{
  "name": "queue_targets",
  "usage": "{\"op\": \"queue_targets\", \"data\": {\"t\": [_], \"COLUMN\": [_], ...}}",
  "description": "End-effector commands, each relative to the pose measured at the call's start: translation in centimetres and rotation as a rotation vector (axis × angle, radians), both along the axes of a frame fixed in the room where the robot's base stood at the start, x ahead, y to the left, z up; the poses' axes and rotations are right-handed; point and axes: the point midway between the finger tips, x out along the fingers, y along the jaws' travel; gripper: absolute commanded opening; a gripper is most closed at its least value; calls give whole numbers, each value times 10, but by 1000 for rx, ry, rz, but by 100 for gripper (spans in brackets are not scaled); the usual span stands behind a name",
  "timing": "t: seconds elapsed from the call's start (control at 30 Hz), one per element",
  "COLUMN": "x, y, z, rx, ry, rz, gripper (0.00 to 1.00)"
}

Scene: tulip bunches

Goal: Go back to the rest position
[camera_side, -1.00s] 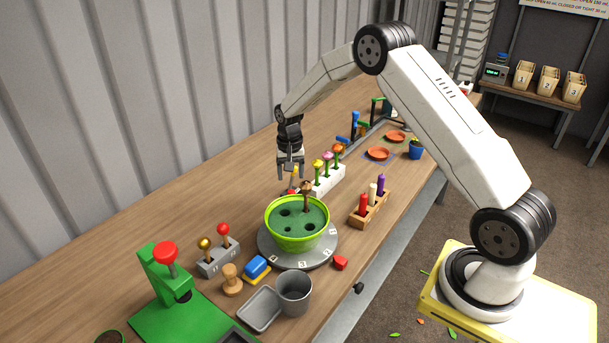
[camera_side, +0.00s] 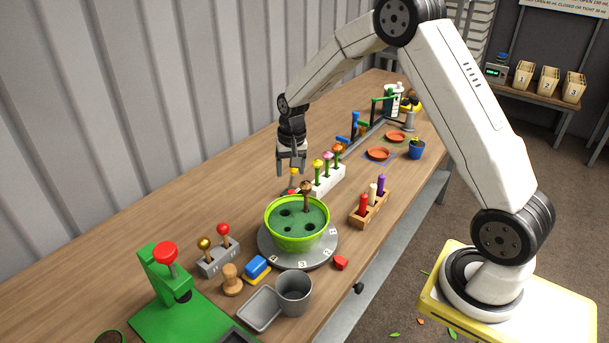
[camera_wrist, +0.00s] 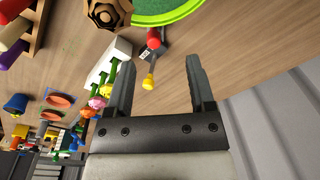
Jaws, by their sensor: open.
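My gripper (camera_side: 291,168) is open and empty, pointing down above the table behind the green pot. In the wrist view its two fingers (camera_wrist: 160,85) stand apart with nothing between them in contact. A small yellow-tipped item (camera_side: 294,173) is just below the fingers; in the wrist view the yellow tip (camera_wrist: 149,82) shows beyond them, apart from both. A white rack (camera_side: 328,180) with several tulips stands to the right of the gripper.
The green pot (camera_side: 297,238), with holes and one brown-topped stem (camera_side: 306,193), sits on a grey turntable (camera_side: 326,253). A wooden block (camera_side: 370,209) holds coloured pegs. A green press (camera_side: 165,290) stands at front left.

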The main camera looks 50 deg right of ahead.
Motion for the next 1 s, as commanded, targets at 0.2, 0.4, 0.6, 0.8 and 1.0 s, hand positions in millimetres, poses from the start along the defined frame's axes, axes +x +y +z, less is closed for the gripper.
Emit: {"op": "queue_targets", "data": {"t": [0.2, 0.4, 0.6, 0.8, 1.0], "x": [-33, -70, -116, -164, -194], "y": [29, 55, 80, 100, 110], "z": [24, 37, 44, 45, 43], "rx": [-7, -27, -59, -87, -107], "ry": [-44, -78, -111, -141, -159], "rz": [98, 226, 392, 550, 650], "gripper": [70, 70, 70, 70, 70]}}
